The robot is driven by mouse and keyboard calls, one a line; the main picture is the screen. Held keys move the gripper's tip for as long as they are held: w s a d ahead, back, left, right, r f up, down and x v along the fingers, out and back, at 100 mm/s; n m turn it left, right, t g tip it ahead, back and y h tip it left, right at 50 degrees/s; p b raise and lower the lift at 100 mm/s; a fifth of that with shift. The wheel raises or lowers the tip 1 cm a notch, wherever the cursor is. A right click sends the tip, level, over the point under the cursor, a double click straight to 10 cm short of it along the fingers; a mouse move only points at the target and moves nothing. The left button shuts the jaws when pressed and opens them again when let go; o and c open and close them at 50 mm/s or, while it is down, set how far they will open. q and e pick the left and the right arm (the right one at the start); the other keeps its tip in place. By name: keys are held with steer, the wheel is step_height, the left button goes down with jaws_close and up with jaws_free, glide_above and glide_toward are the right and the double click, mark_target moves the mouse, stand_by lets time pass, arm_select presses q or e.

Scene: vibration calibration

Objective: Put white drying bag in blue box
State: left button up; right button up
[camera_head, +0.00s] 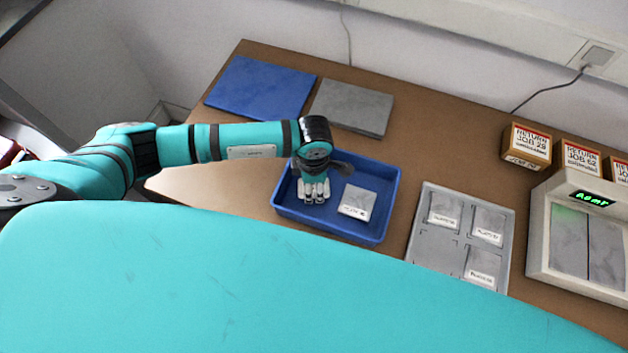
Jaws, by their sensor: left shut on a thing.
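The blue box (391,206) is a shallow open tray in the middle of the table. A white packet with a printed label (357,202) lies flat on its floor, right of my gripper. My left gripper (315,194) points down over the left part of the blue box. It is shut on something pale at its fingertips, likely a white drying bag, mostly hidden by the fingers. I cannot tell whether it touches the box floor. My right gripper is not in view.
A grey tray (411,242) holds several labelled packets; its lower left slot is empty. A blue mat (260,88) and grey plate (352,107) lie at the back. Return boxes (527,142) and a white device with a green display (590,198) stand right.

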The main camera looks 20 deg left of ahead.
arm_select(q)
steer(key=shift+f+b, duration=0.25)
steer(key=shift+b, duration=0.05)
steer(key=o, duration=0.8)
steer(key=shift+r, duration=0.1)
steer(key=o, duration=0.3)
steer(key=shift+o, duration=0.2)
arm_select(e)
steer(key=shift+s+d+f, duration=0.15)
